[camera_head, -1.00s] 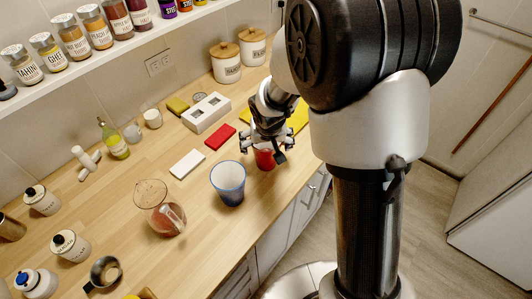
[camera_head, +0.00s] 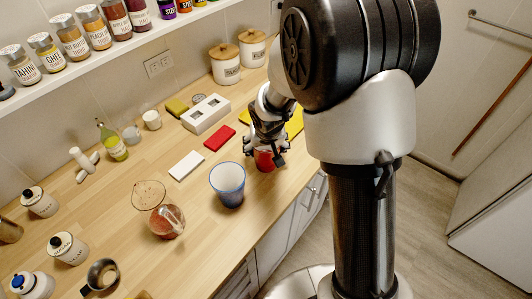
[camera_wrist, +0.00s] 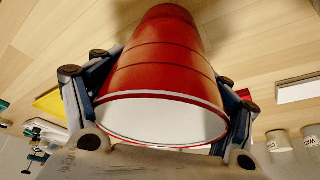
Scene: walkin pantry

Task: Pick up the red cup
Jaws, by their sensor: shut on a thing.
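The red cup (camera_head: 265,160) is near the front edge of the wooden counter in the head view, partly covered by my gripper (camera_head: 268,148). In the wrist view the red cup (camera_wrist: 165,65) fills the middle, its white-lined rim toward the camera. My gripper (camera_wrist: 160,105) has a finger on each side of the cup and is shut on it. I cannot tell from these views whether the cup's base touches the counter.
A blue cup (camera_head: 228,183) stands left of the red cup. A glass jug (camera_head: 163,212), a white block (camera_head: 187,165), a red block (camera_head: 219,138) and a white double-slot box (camera_head: 206,113) are on the counter (camera_head: 130,190). Canisters (camera_head: 224,68) stand at the back.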

